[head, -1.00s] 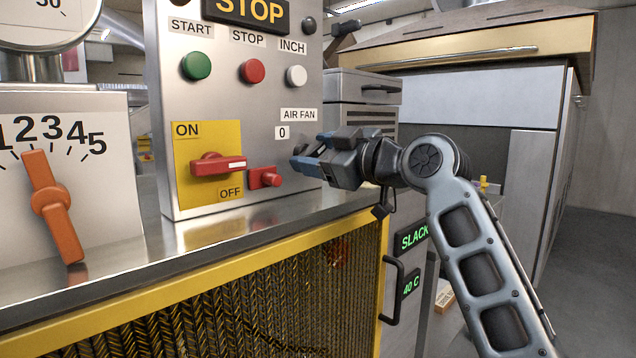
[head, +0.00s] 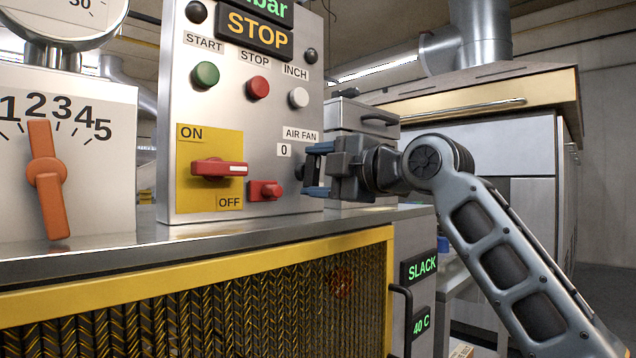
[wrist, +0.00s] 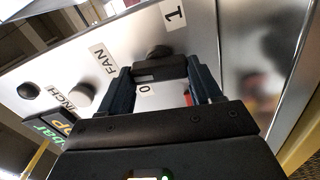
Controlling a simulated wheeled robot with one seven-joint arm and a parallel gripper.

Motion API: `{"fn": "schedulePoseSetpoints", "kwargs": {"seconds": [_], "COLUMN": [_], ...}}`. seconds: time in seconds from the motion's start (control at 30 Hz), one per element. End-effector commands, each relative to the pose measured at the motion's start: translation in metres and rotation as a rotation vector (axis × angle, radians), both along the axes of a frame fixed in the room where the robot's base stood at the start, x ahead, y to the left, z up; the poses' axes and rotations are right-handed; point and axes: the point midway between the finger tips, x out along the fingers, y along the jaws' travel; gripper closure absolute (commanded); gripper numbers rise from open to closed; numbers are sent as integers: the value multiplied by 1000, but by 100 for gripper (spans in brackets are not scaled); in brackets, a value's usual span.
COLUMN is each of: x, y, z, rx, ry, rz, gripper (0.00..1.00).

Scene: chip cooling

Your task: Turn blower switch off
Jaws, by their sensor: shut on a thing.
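The AIR FAN switch is a black knob (head: 300,172) on the upright steel control panel, with the label "0" at its left in the head view. In the wrist view, the black knob (wrist: 160,66) sits between the labels "0" and "1", and its bar spans the gap between my two blue fingers. My gripper (head: 309,171) is at the panel's right edge, shut on this knob, one finger above the other in the head view. The wrist view also shows my gripper (wrist: 163,84). The "1" label is hidden in the head view.
A red ON/OFF rotary handle (head: 219,169) and a small red switch (head: 265,190) are left of my gripper. Green (head: 205,74), red (head: 257,88) and white (head: 298,97) buttons are above. An orange dial (head: 46,180) stands at far left. Yellow-framed mesh (head: 220,310) lies below.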

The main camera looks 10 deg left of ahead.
Motion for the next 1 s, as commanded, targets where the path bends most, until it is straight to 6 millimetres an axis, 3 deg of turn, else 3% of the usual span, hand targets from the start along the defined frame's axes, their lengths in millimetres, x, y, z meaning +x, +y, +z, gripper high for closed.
{"fn": "schedulePoseSetpoints", "kwargs": {"seconds": [0.33, 0.87, 0.9, 1.0], "x": [0, -1, -1, -1], "y": [1, 1, 1, 1], "z": [-3, -3, -3, -3], "rx": [-89, -106, -105, -105], "ry": [-108, -128, -127, -127], "rz": [2, 3, 3, 3], "gripper": [67, 67, 35, 26]}}
